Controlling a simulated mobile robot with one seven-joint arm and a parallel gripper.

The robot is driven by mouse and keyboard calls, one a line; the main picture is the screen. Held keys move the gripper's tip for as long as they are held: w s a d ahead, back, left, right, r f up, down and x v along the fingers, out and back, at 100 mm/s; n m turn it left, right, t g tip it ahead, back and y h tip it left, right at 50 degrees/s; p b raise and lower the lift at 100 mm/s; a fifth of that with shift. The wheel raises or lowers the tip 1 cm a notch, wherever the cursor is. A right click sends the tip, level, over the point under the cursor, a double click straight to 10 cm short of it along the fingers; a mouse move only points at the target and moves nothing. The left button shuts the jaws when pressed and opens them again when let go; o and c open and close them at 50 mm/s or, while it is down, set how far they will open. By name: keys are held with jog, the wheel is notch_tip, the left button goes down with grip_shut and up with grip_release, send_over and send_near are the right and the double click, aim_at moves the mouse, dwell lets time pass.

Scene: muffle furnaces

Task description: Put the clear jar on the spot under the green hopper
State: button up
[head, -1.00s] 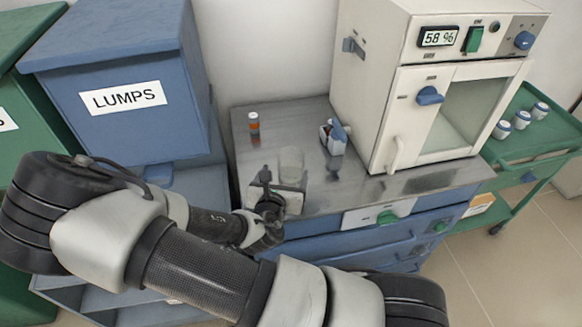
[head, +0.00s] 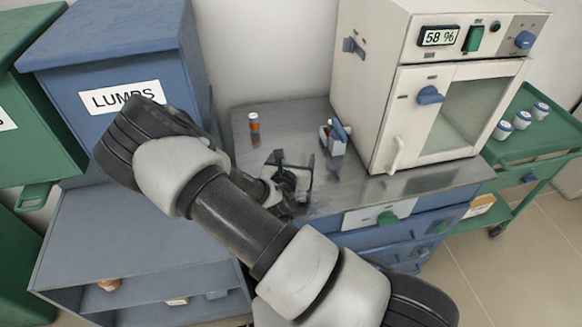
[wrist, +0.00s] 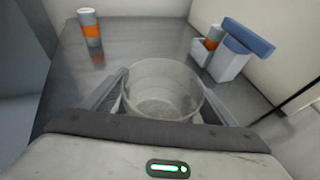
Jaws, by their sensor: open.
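The clear jar (wrist: 162,78) stands upright on the metal bench top. In the wrist view it sits between the two fingers of my gripper (wrist: 160,92), which are spread to its left and right. My gripper is open; whether a finger touches the jar I cannot tell. In the head view my gripper (head: 292,178) is low over the bench and largely hides the jar. The green hopper (head: 30,125) is at the far left, partly cut off, with a green outlet piece (head: 36,196) below it. The spot under it is not clearly in view.
A blue hopper (head: 125,100) labelled LUMPS stands between the bench (head: 345,195) and the green hopper. An orange-banded vial (head: 254,124) and a small white-and-blue holder (head: 335,140) are behind the jar. A white furnace (head: 405,85) stands at right.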

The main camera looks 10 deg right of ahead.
jog(key=c, duration=1.2)
